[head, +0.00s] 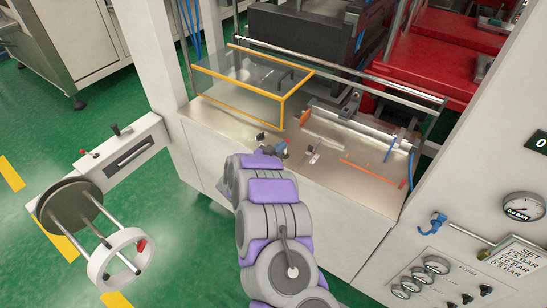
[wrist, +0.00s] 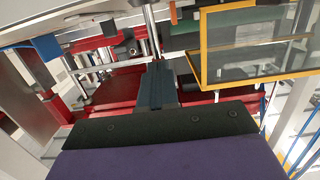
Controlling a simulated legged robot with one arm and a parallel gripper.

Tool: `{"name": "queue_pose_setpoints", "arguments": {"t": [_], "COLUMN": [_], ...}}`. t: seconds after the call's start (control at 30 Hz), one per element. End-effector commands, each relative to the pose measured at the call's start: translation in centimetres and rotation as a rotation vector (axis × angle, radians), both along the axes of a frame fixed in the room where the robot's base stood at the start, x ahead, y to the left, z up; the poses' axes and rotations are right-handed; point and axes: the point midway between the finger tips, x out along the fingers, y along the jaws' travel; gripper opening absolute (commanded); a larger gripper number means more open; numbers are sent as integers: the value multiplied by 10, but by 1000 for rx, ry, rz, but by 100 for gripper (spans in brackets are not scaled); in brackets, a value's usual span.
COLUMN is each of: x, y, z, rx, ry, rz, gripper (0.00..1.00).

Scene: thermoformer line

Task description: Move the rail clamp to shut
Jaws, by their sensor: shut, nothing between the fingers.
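My gripper (head: 283,149) is low over the bright metal bed (head: 340,171), its end partly hidden behind my arm in the head view. In the wrist view its fingers (wrist: 157,68) are together, with nothing between them. A dark block with an upright lever (head: 350,104) sits at the metal rail (head: 345,120), up and right of my gripper. It looks like the rail clamp, but it is too small to tell its position. A small pale bracket (head: 313,154) and a dark one (head: 260,137) are also on the bed. I see no clear contact with my gripper.
A clear guard with a yellow frame (head: 285,97) stands over the bed's left. A round bar (head: 372,77) crosses behind the bed. A white handwheel (head: 116,262) is at lower left. A gauge panel (head: 450,280) is at lower right. The bed's right front is mostly open.

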Motion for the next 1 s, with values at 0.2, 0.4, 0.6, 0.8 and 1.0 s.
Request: {"name": "queue_pose_setpoints", "arguments": {"t": [0.2,0.4,0.6,0.8,1.0], "x": [14,24,30,33,35], "y": [-11,-17,-22,-23,-25], "z": [16,15,10,9,7], "rx": [114,201,220,223,224], "ry": [152,273,308,306,307], "rz": [-3,-1,-2,0,0], "gripper": [0,0,0,0,0]}}
